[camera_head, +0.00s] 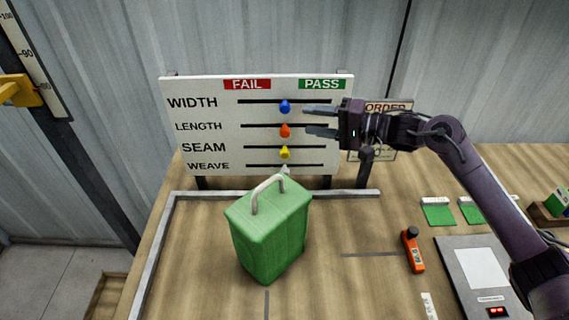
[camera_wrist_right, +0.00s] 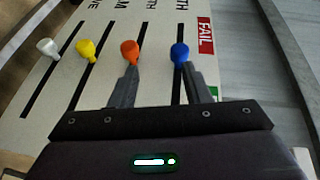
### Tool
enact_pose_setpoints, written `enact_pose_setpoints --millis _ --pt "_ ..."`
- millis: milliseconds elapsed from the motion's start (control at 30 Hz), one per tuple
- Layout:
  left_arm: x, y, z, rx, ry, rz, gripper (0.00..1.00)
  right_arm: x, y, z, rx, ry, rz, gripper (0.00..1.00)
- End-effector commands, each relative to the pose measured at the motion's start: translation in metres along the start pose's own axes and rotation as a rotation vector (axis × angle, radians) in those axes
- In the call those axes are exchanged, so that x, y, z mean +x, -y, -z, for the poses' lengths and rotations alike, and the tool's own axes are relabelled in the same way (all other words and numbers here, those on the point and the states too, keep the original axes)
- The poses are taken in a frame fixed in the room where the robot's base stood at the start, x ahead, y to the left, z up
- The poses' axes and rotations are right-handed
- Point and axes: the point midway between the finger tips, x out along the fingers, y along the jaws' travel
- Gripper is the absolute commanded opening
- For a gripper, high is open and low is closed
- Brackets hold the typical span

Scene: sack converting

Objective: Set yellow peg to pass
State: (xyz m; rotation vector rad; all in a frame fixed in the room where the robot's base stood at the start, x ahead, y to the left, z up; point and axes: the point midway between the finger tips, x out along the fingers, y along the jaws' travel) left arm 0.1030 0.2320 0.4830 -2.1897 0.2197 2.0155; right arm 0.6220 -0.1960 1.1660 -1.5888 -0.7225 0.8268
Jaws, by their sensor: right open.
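The white board (camera_head: 215,112) has a red FAIL label (camera_head: 247,84), a green PASS label (camera_head: 321,84) and slots marked WIDTH, LENGTH, SEAM and WEAVE. The yellow peg (camera_head: 285,152) sits mid-slot in the SEAM row. It also shows in the right wrist view (camera_wrist_right: 86,50). The blue peg (camera_head: 285,106) and the orange peg (camera_head: 285,130) sit mid-slot above it, and the white peg (camera_head: 284,170) below. My right gripper (camera_head: 312,121) is open and empty in front of the board, its fingers level with the WIDTH and LENGTH rows, higher than the yellow peg. My left gripper is not in view.
A green box with a handle (camera_head: 268,228) stands on the table before the board, near the white peg. An orange handheld tool (camera_head: 413,250), green cards (camera_head: 438,213) and a grey device (camera_head: 470,272) lie at right. An ORDER sign (camera_head: 388,107) stands behind my right arm.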

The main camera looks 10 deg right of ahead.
Motion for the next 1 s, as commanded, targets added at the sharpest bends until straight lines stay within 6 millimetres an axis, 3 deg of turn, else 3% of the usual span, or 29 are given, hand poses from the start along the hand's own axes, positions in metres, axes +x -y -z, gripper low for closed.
enact_pose_setpoints --millis 33,200,400,667,1000 --pt "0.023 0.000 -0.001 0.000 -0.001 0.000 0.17 0.003 -0.023 -0.003 0.000 0.000 0.000 0.43" --pt "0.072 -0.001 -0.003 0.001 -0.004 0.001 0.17 0.009 -0.071 -0.008 0.000 0.000 0.000 0.43" --pt "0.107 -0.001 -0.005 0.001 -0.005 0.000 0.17 0.013 -0.105 -0.011 0.000 0.000 0.000 0.43" --pt "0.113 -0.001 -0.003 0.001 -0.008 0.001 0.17 0.022 -0.112 -0.012 0.000 0.000 0.003 0.43" --pt "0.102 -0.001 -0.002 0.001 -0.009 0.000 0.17 0.075 -0.110 -0.012 0.001 0.001 0.002 0.43"
